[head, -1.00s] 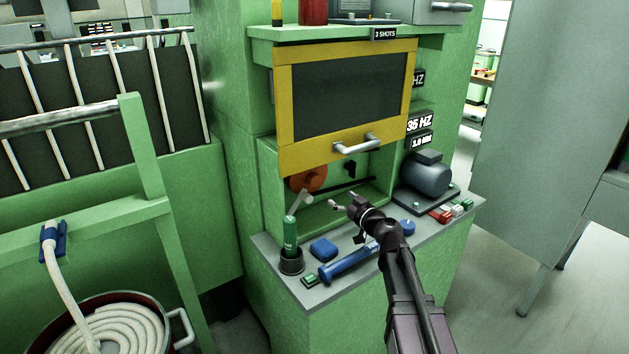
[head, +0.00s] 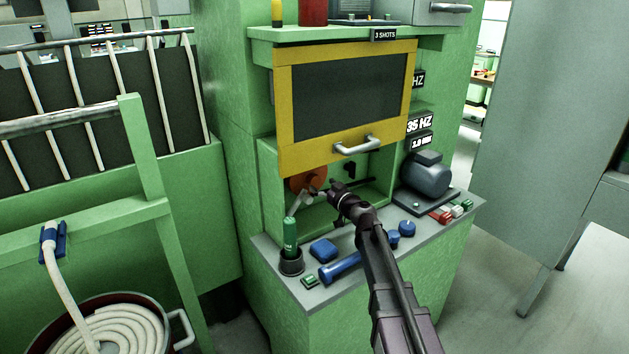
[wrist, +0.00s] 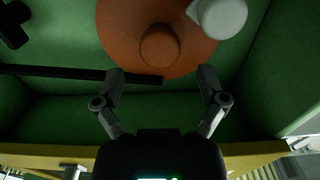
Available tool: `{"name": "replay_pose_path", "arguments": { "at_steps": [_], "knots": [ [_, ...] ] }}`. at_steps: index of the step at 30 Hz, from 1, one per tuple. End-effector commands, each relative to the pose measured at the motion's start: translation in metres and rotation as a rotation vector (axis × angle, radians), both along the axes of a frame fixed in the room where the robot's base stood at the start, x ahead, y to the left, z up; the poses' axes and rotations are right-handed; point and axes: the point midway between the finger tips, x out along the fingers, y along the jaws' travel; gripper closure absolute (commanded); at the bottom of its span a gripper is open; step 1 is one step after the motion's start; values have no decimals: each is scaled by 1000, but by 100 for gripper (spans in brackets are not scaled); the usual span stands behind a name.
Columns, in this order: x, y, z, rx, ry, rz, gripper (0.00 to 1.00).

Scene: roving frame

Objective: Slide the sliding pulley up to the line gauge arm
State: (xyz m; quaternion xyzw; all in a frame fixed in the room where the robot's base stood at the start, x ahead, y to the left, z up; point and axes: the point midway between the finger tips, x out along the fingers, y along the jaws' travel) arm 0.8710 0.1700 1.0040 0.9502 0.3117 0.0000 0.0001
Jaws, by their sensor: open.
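An orange round disc (head: 307,179), which looks like the sliding pulley, is at the left inside the green bay under the yellow-framed door. In the wrist view the disc (wrist: 125,25) carries a round orange hub (wrist: 160,46). My gripper (wrist: 161,76) is open and empty, its fingers spread below the hub in the picture; contact is not clear. In the head view my gripper (head: 321,189) is at the bay's opening, partly covering the disc. A pale arm (head: 300,203) with a round end (wrist: 218,16) is beside the disc. It may be the line gauge arm; I cannot tell.
A dark bar (wrist: 75,74) crosses the bay, with a black fitting (head: 350,169) farther right. The yellow door (head: 283,105) hangs above. On the grey ledge (head: 310,296) are a green bottle (head: 290,236), blue parts (head: 323,250) and a motor (head: 428,175).

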Motion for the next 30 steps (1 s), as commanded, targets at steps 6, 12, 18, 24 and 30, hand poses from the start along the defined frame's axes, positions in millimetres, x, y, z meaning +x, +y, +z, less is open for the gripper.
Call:
{"name": "replay_pose_path", "arguments": {
  "at_steps": [6,12,18,24,30],
  "knots": [
    [25,18,0,0,0,1,9],
    [35,25,0,0,0,0,9],
    [36,27,0,0,0,0,9],
    [36,27,0,0,0,0,15],
    [36,27,0,0,0,0,74]
  ]
}}
